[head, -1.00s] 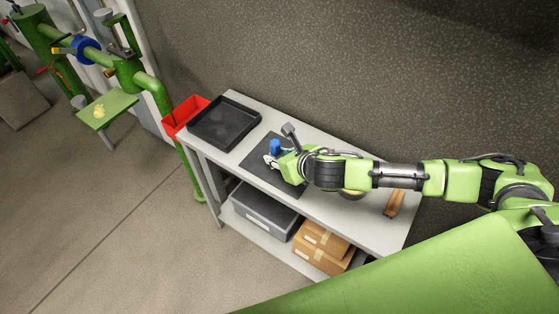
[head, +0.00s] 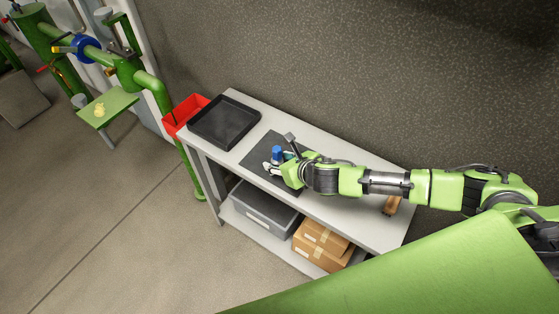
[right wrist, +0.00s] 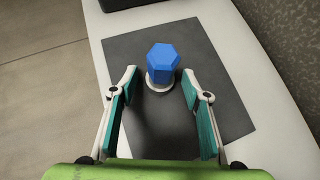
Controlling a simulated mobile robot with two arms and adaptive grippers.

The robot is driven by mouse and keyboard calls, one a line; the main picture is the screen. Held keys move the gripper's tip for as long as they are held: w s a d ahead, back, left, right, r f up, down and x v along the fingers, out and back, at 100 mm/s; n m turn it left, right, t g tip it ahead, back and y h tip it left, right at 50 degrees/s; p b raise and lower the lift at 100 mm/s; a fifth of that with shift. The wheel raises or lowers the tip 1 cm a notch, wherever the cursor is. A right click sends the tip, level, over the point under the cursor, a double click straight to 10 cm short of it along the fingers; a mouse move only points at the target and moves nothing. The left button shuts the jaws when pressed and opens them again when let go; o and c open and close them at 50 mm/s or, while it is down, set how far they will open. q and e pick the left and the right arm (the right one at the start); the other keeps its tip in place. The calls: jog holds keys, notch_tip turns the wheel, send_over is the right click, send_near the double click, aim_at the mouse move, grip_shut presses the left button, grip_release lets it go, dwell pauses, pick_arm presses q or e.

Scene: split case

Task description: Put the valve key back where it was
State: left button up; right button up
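A blue hexagonal piece (right wrist: 161,58) with a pale round base stands on a dark mat (right wrist: 195,50) in the right wrist view. It also shows in the head view (head: 277,153). I cannot tell whether this is the valve key; no other thing is clearly one. My right gripper (head: 273,169) is open, low over the mat. In the right wrist view its fingers (right wrist: 159,90) stand either side of the blue piece's near side, with gaps on both sides. My left gripper is not in view.
The mat lies on a light grey table (head: 325,209) beside a black tray (head: 224,122). A red bin (head: 184,114) is at the far left end, a brown item (head: 392,205) at the right. A grey bin (head: 262,212) and cardboard boxes (head: 321,243) sit on the shelf below.

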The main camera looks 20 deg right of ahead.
jog(key=shift+r, duration=0.15)
jog(key=v, duration=1.2)
